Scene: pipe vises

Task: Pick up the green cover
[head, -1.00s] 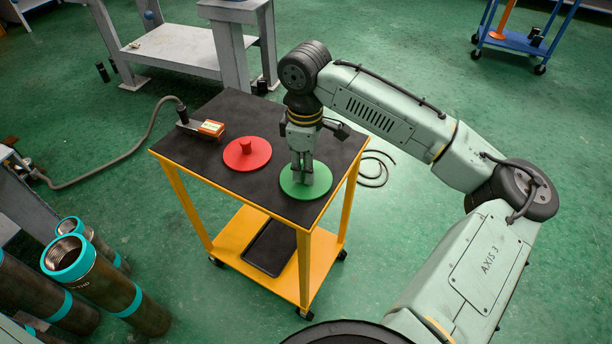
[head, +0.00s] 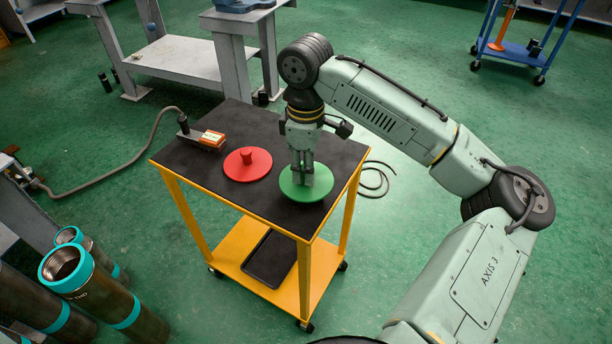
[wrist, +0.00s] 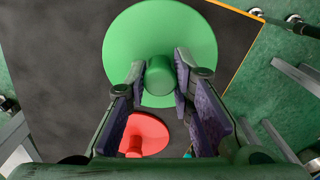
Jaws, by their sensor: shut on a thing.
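The green cover (head: 320,190) is a round disc with a short knob in its middle. It is at the front right of the black cart top, and seems slightly raised above it; the gap is hard to see. My gripper (head: 302,180) points straight down over the disc's middle. In the wrist view, the fingers of my gripper (wrist: 160,85) are shut on the knob of the green cover (wrist: 160,30), one on each side. The disc looks about level.
A red cover (head: 248,166) with a knob lies left of the green one on the cart top (head: 200,170). An orange-and-grey device (head: 208,139) with a hose is at the cart's far left. Pipes with teal ends (head: 70,265) stand lower left.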

